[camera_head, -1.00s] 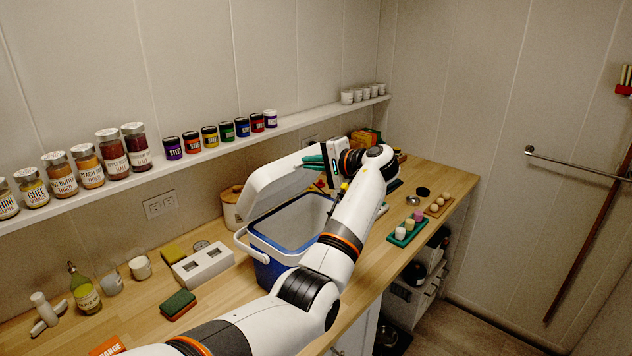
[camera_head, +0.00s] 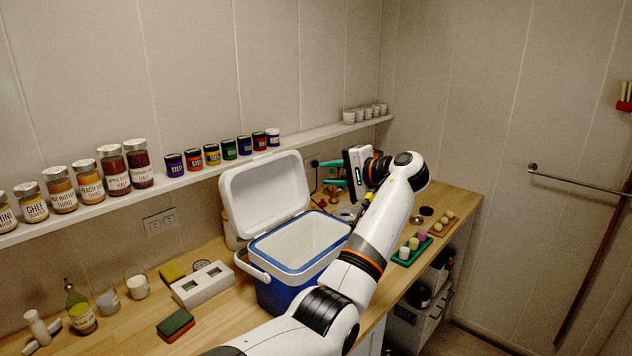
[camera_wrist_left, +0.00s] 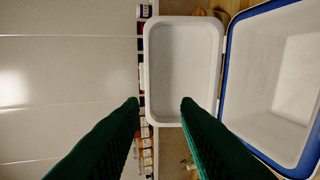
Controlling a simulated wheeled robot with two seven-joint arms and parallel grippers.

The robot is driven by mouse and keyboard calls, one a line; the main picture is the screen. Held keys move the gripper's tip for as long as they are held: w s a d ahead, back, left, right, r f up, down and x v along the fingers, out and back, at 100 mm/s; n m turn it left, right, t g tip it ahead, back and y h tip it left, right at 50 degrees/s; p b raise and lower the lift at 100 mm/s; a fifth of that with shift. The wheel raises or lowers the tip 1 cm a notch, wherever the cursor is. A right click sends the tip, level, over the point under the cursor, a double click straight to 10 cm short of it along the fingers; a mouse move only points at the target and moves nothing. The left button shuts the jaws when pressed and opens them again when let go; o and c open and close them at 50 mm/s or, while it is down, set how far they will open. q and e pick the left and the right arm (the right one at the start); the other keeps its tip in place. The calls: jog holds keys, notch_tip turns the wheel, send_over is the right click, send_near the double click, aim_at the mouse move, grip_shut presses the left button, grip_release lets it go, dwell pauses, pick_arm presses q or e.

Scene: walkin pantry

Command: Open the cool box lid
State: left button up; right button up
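The cool box (camera_head: 283,295) is blue with a white interior and stands on the wooden counter. Its white lid (camera_head: 265,192) stands up at the back edge, tilted back toward the wall, and the box's mouth is uncovered. In the left wrist view the lid (camera_wrist_left: 183,65) shows its hollow inner side beside the blue-rimmed box (camera_wrist_left: 228,75). My left gripper (camera_head: 323,172) is above and right of the box, apart from the lid. Its green fingers (camera_wrist_left: 160,104) are spread with nothing between them. My right gripper is out of view.
A shelf (camera_head: 215,170) of jars and small tins runs along the wall behind the lid. A white two-hole block (camera_head: 202,285) and a sponge (camera_head: 175,325) lie left of the box. A green tray (camera_head: 411,248) with small cups lies to its right.

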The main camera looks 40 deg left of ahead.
pick_arm(q)
jog(key=b+v, duration=0.1)
jog(key=v, duration=0.4)
jog(key=shift+d+r, duration=0.1)
jog(key=shift+d, duration=0.3)
